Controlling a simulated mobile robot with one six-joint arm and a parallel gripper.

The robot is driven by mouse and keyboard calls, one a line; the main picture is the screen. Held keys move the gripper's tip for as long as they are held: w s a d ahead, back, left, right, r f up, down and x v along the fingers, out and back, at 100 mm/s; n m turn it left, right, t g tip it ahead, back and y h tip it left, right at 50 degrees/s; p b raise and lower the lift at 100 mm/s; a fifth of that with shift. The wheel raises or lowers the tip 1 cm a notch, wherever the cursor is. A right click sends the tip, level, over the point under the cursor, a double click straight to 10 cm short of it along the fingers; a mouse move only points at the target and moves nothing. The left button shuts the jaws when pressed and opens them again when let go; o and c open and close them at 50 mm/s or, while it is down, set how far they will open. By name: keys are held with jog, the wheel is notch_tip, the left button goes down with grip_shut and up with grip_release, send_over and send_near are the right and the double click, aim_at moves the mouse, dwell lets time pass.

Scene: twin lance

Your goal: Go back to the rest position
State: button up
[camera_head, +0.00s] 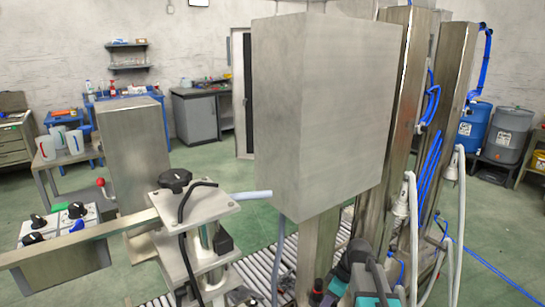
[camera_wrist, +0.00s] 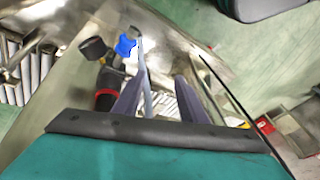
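My gripper (camera_wrist: 160,78) shows in the wrist view with its two dark grey fingers apart and nothing visibly held between them. A thin grey-blue hose or rod (camera_wrist: 147,85) shows in the gap; I cannot tell whether it touches a finger. In the head view, a teal and dark grey part of my arm is low at the centre right, in front of the metal column; the fingers cannot be made out there. A large metal box (camera_head: 315,115) stands above and behind it.
A roller conveyor (camera_head: 270,268) runs beside the metal fixture with a black knob (camera_head: 174,180). In the wrist view, a blue knob (camera_wrist: 125,45) and a red-and-black part (camera_wrist: 105,92) are close left of the fingers. White hoses (camera_head: 412,230) hang at right. Green floor is open beyond.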

jog(key=s+a+f+m+g+h, duration=0.1)
jog(key=s+a+f+m+g, duration=0.2)
jog(key=s+f, duration=1.5)
jog(key=s+d+f+m+g+h, duration=0.2)
jog(key=s+f+m, duration=0.7)
jog(key=s, duration=0.7)
jog(key=shift+d+f+h, duration=0.55)
jog(key=shift+f+h, duration=0.05)
jog(key=shift+f, duration=0.95)
